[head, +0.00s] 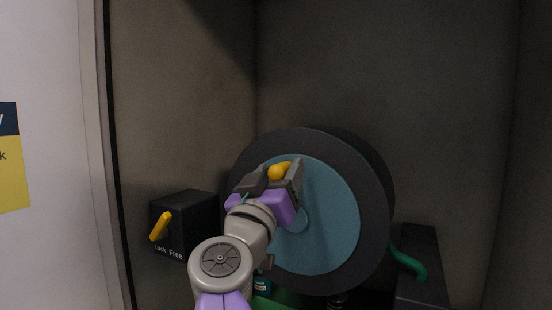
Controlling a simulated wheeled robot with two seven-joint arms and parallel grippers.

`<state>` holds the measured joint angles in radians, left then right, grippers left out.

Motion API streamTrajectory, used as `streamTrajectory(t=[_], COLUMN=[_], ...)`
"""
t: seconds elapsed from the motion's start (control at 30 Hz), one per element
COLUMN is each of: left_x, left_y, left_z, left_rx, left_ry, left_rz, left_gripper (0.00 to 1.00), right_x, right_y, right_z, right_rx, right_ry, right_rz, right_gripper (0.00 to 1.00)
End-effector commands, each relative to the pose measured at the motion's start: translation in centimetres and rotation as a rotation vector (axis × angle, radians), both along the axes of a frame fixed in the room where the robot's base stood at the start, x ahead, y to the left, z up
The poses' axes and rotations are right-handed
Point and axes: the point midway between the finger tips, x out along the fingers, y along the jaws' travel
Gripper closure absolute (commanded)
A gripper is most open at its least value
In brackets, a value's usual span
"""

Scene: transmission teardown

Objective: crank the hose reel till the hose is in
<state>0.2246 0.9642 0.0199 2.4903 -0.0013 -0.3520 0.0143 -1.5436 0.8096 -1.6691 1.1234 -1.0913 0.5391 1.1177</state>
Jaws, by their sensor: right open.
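The hose reel (335,215) is a dark drum with a blue-grey face, standing in a recess in the head view. Its yellow crank handle (279,171) sits near the upper left of the face. My right gripper (271,178) is open, with its dark fingers on either side of the yellow handle; I cannot tell whether they touch it. The green hose (409,263) shows as a short curved end at the right of the reel. My right arm hides the lower left of the reel. My left gripper is not in view.
A black box (187,225) with a yellow lever (160,226) and the words "Lock Free" is left of the reel. A dark block (419,248) stands at the right. Small bottles and a green surface show below the reel. A white panel with a sign is at far left.

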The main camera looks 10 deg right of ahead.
Motion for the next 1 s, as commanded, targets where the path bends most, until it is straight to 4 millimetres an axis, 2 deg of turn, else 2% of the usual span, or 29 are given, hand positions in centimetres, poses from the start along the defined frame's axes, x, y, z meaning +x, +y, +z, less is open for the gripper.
streamTrajectory(t=[0.1, 0.4, 0.47, 0.8, 1.0], left_x=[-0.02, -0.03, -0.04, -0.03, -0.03], left_y=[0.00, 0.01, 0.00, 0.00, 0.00], left_z=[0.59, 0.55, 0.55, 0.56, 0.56], left_rx=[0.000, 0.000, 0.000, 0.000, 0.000], left_ry=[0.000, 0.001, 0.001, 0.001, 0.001], left_rz=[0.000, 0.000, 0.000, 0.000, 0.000], left_gripper=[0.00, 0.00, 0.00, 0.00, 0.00], right_x=[0.26, 0.34, 0.34, 0.35, 0.35], right_y=[-0.42, -0.56, -0.56, -0.54, -0.50], right_z=[0.42, 0.31, 0.31, 0.32, 0.34], right_rx=[-0.001, -0.001, -0.001, -0.001, 0.000], right_ry=[-0.001, 0.000, 0.000, 0.000, 0.000], right_rz=[-0.001, -0.001, -0.001, -0.001, 0.000], right_gripper=[0.40, 0.40, 0.47, 1.00, 1.00])
